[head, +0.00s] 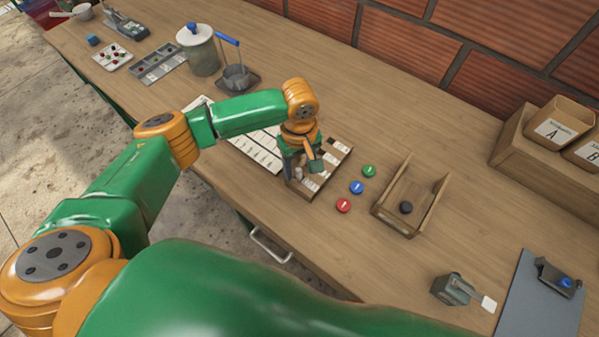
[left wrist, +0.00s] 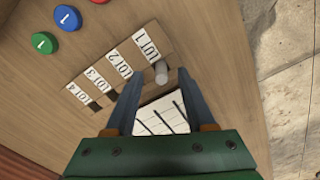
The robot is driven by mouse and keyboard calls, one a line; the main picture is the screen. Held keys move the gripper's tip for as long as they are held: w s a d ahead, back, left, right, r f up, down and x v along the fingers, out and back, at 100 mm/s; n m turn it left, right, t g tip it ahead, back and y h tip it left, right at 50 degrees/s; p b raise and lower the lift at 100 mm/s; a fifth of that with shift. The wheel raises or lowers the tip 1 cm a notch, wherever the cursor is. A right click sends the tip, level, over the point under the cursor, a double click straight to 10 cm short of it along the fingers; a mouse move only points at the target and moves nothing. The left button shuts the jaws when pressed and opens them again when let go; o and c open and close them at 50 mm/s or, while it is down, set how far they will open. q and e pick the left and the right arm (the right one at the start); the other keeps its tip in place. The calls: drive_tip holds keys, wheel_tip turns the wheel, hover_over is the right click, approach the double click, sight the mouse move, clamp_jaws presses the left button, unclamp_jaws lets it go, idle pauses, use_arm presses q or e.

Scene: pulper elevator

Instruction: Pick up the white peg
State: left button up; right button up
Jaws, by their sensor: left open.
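The white peg (left wrist: 161,73) stands at the LOT 1 end of a wooden rack (left wrist: 112,72) in the left wrist view. The rack also shows in the head view (head: 335,160), partly hidden by my arm. Its labels read LOT 1 to LOT 4. My left gripper (left wrist: 160,77) is open, with its fingertips on either side of the peg and a gap showing. In the head view my left gripper (head: 306,168) hangs over the near part of the rack. My right gripper is not in view.
A printed sheet (head: 258,148) lies beside the rack. Red (head: 344,205), blue (head: 357,187) and green (head: 369,171) discs lie to its right, then a wooden tray (head: 433,205) with a dark puck. A jar (head: 200,52) stands farther back. Open tabletop lies toward the brick wall.

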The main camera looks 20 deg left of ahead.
use_arm(q)
drive_tip(key=shift+s+r, duration=0.2)
drive_tip(key=shift+s, duration=0.05)
clamp_jaws()
drive_tip(key=shift+w, duration=0.1)
